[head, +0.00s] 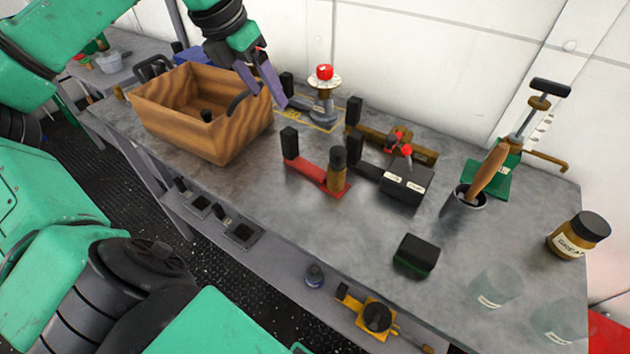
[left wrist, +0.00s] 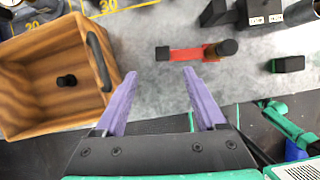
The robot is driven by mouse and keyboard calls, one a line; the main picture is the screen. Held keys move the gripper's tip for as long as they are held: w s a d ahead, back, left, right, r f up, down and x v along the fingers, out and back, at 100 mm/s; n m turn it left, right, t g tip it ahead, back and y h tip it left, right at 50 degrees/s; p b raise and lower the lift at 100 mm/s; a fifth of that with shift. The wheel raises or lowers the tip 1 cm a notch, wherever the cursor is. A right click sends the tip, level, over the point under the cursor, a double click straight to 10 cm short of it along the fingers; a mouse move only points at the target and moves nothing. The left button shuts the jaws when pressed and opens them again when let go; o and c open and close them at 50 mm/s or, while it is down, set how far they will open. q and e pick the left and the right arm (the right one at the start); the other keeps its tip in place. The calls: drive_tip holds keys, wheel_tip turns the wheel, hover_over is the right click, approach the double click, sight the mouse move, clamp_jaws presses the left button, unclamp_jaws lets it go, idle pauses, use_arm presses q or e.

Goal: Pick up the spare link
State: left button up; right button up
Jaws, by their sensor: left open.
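No part is labelled as the spare link, and I cannot tell for certain which one it is. A red flat bar (head: 311,171) with a black block at one end and a brown black-topped cylinder at the other lies mid-bench; it also shows in the left wrist view (left wrist: 187,54). A small black knobbed piece (head: 206,115) is inside the wooden crate, also in the left wrist view (left wrist: 67,81). My left gripper (head: 267,95), with purple fingers, is open and empty above the crate's right back side. In the left wrist view its fingers (left wrist: 160,73) point toward the bench beside the crate.
The wooden crate (head: 168,130) with black handles stands at the bench's left. A red-topped valve (head: 323,98) stands behind. A black labelled box (head: 402,187), black-and-green block (head: 416,255), cup with tools (head: 469,199), amber jar (head: 577,236) and clear glasses (head: 497,286) stand right. The middle front is clear.

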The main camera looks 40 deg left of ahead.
sight(285, 132)
use_arm(q)
drive_tip(key=x, duration=1.1)
drive_tip(key=shift+s+f, duration=0.3)
drive_tip(key=shift+f, duration=0.05)
drive_tip(key=shift+f+p, duration=0.2)
drive_tip(key=shift+p, duration=0.2)
drive_tip(key=p+x, duration=0.1)
drive_tip(key=x, duration=0.3)
drive_tip(key=shift+w+d, duration=0.1)
drive_tip(key=shift+d, duration=0.05)
drive_tip(key=shift+w+f, duration=0.25)
drive_tip(key=shift+f, duration=0.15)
drive_tip(key=shift+r, duration=0.1)
clamp_jaws()
use_arm(e)
drive_tip(key=shift+w+r, duration=0.2)
drive_tip(key=shift+w, duration=0.3)
